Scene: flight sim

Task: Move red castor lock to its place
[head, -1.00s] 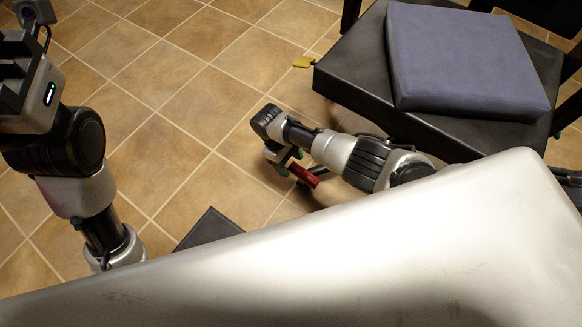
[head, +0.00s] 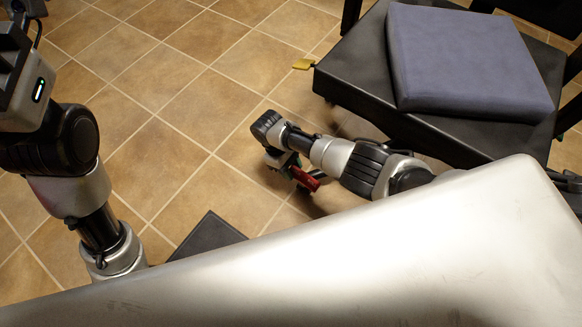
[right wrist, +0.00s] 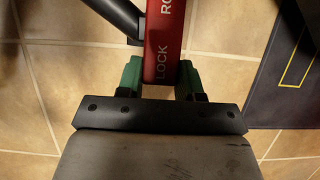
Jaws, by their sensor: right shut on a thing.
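The red castor lock (head: 309,180) is in my right gripper (head: 290,170), low over the tiled floor near the middle of the head view. In the right wrist view the lock (right wrist: 164,45) is a red bar with white lettering that reads "LOCK" and part of another word. The green fingers of the right gripper (right wrist: 163,78) are shut on its near end. The far end of the lock runs out of the top of that view. My left arm stands at the left of the head view; its gripper cannot be made out.
A black seat base (head: 360,98) with a blue-grey cushion (head: 470,60) stands at upper right, with a yellow tag (head: 303,64) at its corner. A dark flat slab (head: 208,236) lies at lower middle. A black bar (right wrist: 112,14) touches or passes close to the lock. Tiled floor is open at upper left.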

